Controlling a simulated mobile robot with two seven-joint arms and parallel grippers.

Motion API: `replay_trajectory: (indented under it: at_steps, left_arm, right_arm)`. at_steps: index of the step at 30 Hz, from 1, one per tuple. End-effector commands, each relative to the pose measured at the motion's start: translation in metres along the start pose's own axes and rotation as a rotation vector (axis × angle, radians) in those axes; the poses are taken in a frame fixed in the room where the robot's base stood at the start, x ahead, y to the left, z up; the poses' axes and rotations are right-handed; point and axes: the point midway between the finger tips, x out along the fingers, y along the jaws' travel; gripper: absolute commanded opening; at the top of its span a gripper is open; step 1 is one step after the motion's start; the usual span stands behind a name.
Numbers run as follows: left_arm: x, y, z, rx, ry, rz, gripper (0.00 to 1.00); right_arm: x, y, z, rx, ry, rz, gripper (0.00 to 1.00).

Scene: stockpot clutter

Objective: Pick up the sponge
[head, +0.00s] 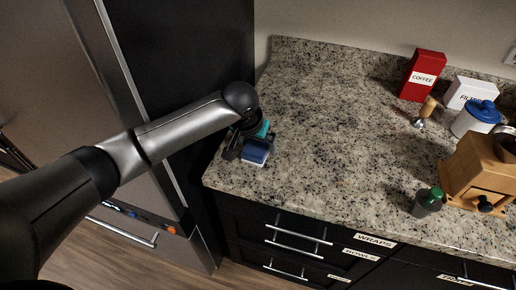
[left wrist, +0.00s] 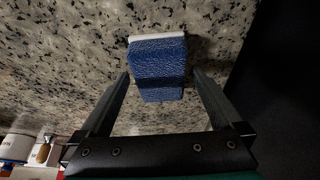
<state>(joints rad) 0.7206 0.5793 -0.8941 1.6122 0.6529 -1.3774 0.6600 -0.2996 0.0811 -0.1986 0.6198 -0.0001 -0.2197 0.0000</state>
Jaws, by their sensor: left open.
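The sponge (head: 255,151) is a blue block with a white layer. It lies on the granite counter near its left front corner in the head view. In the left wrist view the sponge (left wrist: 157,68) is ahead of the gripper, with its near end between the fingertips. My left gripper (head: 243,150) is open at the sponge, one finger on each side of it, with a gap visible beside the sponge in the wrist view (left wrist: 158,80). The arm hides part of the gripper in the head view. My right gripper is not in view.
A red coffee box (head: 422,75), a white filter box (head: 470,92), a blue-lidded jar (head: 475,119), a wooden grinder (head: 482,170) and a green-topped container (head: 428,202) stand at the right. The counter's middle is clear. A dark tall panel (head: 190,60) borders the counter's left.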

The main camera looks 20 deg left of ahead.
Motion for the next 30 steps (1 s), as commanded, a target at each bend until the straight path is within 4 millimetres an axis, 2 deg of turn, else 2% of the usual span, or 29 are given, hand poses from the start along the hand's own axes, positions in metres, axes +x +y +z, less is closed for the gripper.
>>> replay_trajectory:
  at_steps: [3,11,30]
  left_arm:
    - [0.0083,-0.0003,-0.0002,0.001,0.001,-0.001,1.0]
    - [0.0088,-0.0004,-0.0005,0.001,0.002,-0.001,0.98]
    - [0.0087,-0.0004,-0.0002,0.0,0.001,-0.001,0.26]
  right_arm:
    - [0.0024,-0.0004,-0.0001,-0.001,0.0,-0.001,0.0]
    - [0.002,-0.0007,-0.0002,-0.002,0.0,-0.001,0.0]
    - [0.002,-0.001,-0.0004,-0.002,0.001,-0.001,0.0]
